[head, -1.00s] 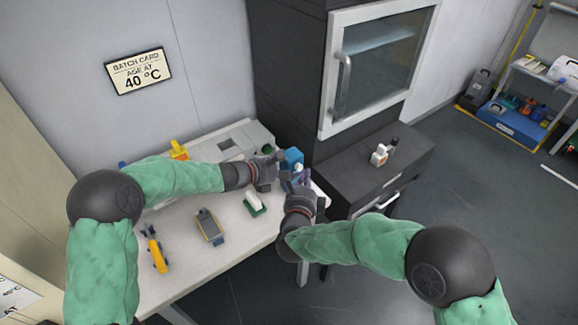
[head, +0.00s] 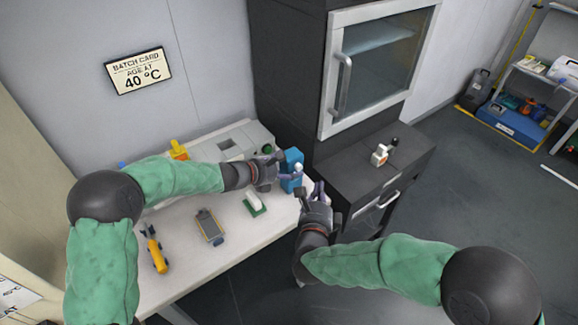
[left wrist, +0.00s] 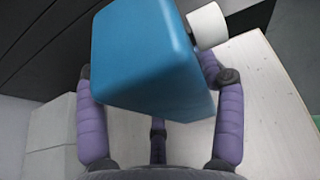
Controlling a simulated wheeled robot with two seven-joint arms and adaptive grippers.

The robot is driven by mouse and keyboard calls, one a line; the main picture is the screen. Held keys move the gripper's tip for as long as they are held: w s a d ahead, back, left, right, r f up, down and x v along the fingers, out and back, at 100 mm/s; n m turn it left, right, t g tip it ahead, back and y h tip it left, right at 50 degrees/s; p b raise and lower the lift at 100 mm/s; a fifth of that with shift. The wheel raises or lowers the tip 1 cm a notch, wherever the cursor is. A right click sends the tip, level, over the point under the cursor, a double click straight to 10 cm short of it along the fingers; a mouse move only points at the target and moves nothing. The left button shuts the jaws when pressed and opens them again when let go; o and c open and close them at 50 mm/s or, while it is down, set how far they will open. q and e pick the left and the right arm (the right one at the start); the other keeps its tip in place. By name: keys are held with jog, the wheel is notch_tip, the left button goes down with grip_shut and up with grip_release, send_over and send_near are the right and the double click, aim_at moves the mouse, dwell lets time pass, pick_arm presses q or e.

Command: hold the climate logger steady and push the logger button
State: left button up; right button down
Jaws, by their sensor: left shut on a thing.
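The climate logger is a blue box (head: 293,160) standing at the right end of the white bench, with a white round button (head: 298,169) on its side. My left gripper (head: 284,173) is shut around the logger. In the left wrist view the logger (left wrist: 150,60) fills the space between the purple fingers, and the white button (left wrist: 207,26) sticks out at its upper right. My right gripper (head: 313,192) is apart from the logger, to its lower right near the bench edge. Its fingers look spread, with nothing between them.
On the bench (head: 190,275) lie a yellow tool (head: 155,252), a grey device (head: 209,226) and a white-and-green block (head: 254,204). A dark cabinet with a glass-fronted oven (head: 375,70) stands at the right. A small white-and-orange item (head: 380,155) sits on its ledge.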

pick_arm(q)
jog(key=shift+f, duration=0.1)
jog(key=o, duration=1.3)
jog(key=shift+o, duration=0.2)
jog(key=v, duration=1.2)
jog(key=shift+s+f, duration=0.1)
